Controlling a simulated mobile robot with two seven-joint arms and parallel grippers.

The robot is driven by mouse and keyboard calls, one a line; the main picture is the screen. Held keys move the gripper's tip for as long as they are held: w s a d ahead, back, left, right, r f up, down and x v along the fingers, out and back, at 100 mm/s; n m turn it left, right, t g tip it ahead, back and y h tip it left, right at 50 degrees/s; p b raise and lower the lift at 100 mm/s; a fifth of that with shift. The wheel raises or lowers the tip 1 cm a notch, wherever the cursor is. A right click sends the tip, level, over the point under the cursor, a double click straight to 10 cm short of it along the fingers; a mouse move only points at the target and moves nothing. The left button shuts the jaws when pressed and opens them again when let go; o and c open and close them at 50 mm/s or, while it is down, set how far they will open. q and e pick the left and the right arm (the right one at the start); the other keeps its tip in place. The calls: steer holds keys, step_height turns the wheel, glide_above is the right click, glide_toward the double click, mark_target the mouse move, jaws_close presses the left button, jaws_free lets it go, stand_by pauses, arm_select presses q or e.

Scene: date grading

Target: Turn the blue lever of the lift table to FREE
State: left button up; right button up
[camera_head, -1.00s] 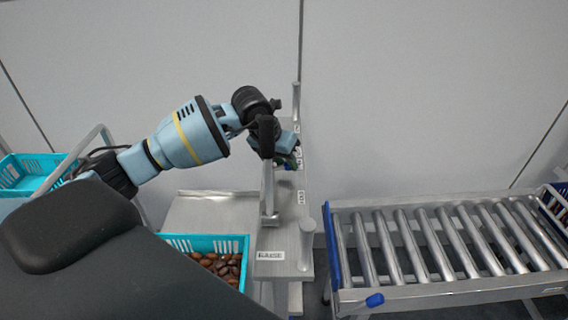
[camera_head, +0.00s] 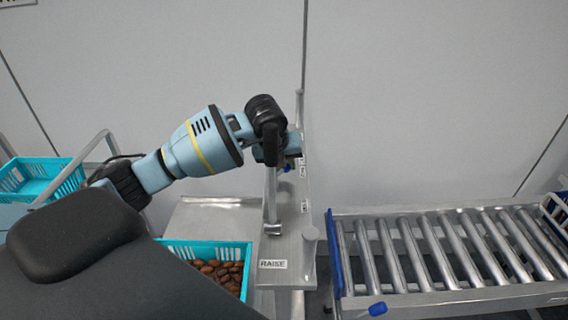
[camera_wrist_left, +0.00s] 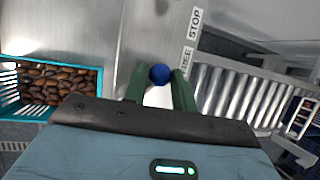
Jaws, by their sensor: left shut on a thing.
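The lever's blue knob (camera_wrist_left: 160,74) sits between the two green fingers of my left gripper (camera_wrist_left: 158,88), which is shut on it, in the left wrist view. In that view the knob is beside the FREE label (camera_wrist_left: 187,59), and the STOP label (camera_wrist_left: 195,22) is farther off. In the head view my left gripper (camera_head: 289,160) is at the lift table's (camera_head: 300,240) upright metal panel; a little blue shows beneath it, and the fingers are mostly hidden. The RAISE label (camera_head: 272,264) is at the panel's near end. My right gripper is not in view.
A teal crate of dates (camera_head: 206,246) stands left of the panel, and another teal crate (camera_head: 40,178) is at the far left. A plain wall is behind.

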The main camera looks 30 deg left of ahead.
arm_select(q)
steer(key=shift+f, duration=0.15)
steer(key=o, duration=1)
steer(key=shift+r, duration=0.2)
steer(key=v, duration=0.7)
steer(key=shift+s+r, duration=0.15)
steer(key=shift+r, duration=0.15)
steer(key=shift+a, duration=0.1)
